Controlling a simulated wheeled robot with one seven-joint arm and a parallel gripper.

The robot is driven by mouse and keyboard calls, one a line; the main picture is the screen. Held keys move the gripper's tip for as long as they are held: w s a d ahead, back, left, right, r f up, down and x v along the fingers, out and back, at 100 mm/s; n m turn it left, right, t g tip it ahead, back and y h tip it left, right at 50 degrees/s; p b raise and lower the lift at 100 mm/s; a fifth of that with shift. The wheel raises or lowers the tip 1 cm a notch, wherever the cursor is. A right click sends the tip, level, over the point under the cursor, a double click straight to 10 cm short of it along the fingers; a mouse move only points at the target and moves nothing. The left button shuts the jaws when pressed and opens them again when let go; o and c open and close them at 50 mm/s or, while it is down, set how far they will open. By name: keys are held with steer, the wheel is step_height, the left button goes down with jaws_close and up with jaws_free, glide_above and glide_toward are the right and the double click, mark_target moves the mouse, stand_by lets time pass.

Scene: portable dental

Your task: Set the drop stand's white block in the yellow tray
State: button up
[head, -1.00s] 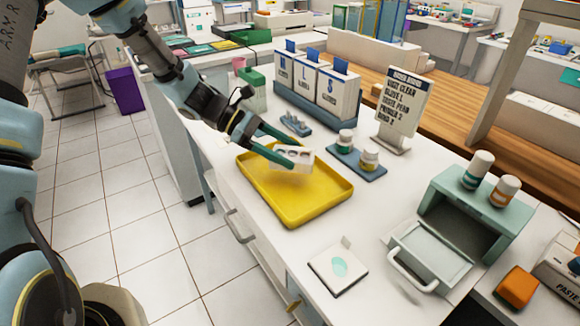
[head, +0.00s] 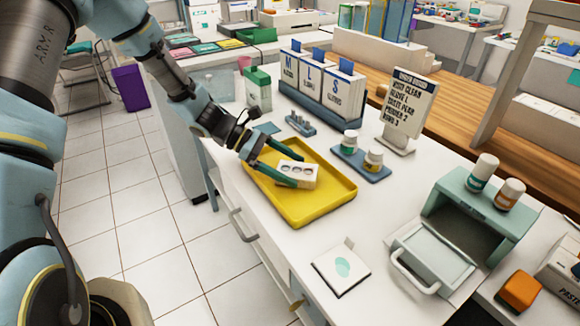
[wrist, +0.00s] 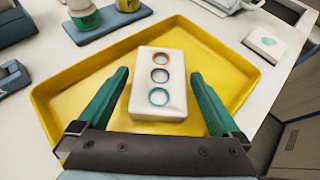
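The white block (head: 299,174), with three round holes ringed in orange, dark and teal, sits inside the yellow tray (head: 308,217). In the wrist view the white block (wrist: 158,86) appears flat on the floor of the yellow tray (wrist: 75,85). My gripper (head: 294,168) reaches down into the tray from the left. In the wrist view its green fingers (wrist: 160,76) are spread on either side of the block, with a gap on each side. I cannot tell for certain which item is the drop stand.
A blue base with two bottles (head: 360,163) stands behind the tray. A small blue-grey rack (head: 300,122) and a sign (head: 405,105) are nearby. A white square pad (head: 340,268) and a green cabinet with its drawer out (head: 435,258) lie to the right.

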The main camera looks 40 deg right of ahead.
steer(key=b+v, duration=0.1)
steer(key=v, duration=1.1)
steer(key=shift+w+b, duration=0.1)
steer(key=shift+b, duration=0.3)
steer(key=a+r+m+t+y, duration=0.2)
steer(key=a+m+t+y, duration=0.2)
steer(key=a, duration=1.3)
steer(key=a+r+m+t+y, duration=0.2)
steer(key=a+m+t+y, duration=0.2)
steer(key=a, duration=1.2)
steer(key=m+t, duration=0.1)
steer(key=t, duration=0.1)
steer(key=shift+a+m+t, duration=0.3)
steer(key=shift+a, duration=0.05)
